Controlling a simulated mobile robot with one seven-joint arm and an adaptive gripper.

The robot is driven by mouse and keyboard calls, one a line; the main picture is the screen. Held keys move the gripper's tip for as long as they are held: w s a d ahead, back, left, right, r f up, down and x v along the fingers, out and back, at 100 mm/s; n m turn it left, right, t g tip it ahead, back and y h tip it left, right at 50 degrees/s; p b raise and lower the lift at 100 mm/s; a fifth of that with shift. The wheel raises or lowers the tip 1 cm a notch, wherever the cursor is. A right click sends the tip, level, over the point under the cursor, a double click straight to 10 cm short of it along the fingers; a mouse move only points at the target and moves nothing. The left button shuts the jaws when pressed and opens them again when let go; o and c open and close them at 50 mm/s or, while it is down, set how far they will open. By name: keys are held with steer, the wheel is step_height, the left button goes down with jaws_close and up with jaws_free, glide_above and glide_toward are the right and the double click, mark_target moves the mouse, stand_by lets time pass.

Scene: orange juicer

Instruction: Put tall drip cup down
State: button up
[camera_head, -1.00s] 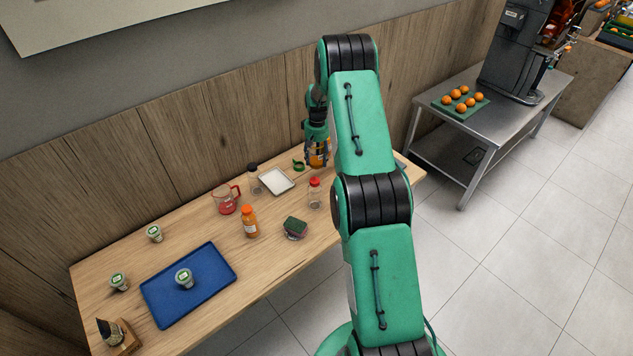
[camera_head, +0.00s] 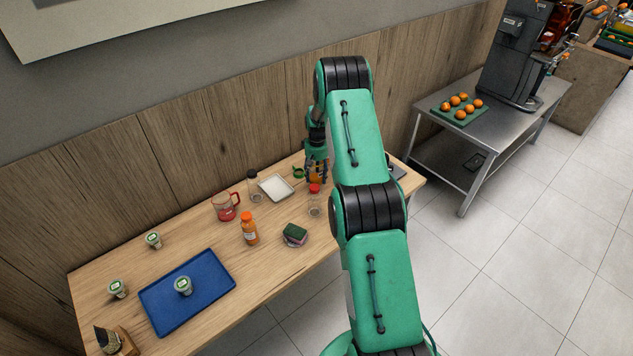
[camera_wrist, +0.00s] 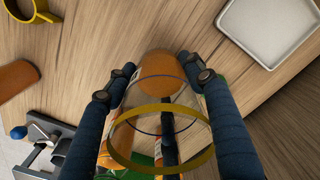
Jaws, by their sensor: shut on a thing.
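The tall drip cup is a clear, see-through cup with a yellow rim (camera_wrist: 198,155) facing the wrist camera. My gripper (camera_wrist: 156,66) has its two blue fingers on either side of the cup and is shut on it. An orange round shape shows through or beyond the cup's far end; I cannot tell if it is part of the cup. In the head view my gripper (camera_head: 317,176) points down close over the back right of the wooden table (camera_head: 205,225). The arm partly hides that area, and contact between cup and table cannot be told.
A white tray (camera_head: 276,188) lies left of my gripper, with a small green item (camera_head: 298,172) between. A red-capped jar (camera_head: 314,200), dark-capped jar (camera_head: 254,187), red jug (camera_head: 225,207), orange bottle (camera_head: 249,229) and sponge (camera_head: 295,235) stand nearby. A blue tray (camera_head: 215,270) lies front left.

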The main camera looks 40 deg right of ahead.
steer(key=shift+f, duration=1.85)
steer(key=shift+f, duration=0.15)
steer(key=o, duration=1.2)
steer(key=shift+r, duration=6.15)
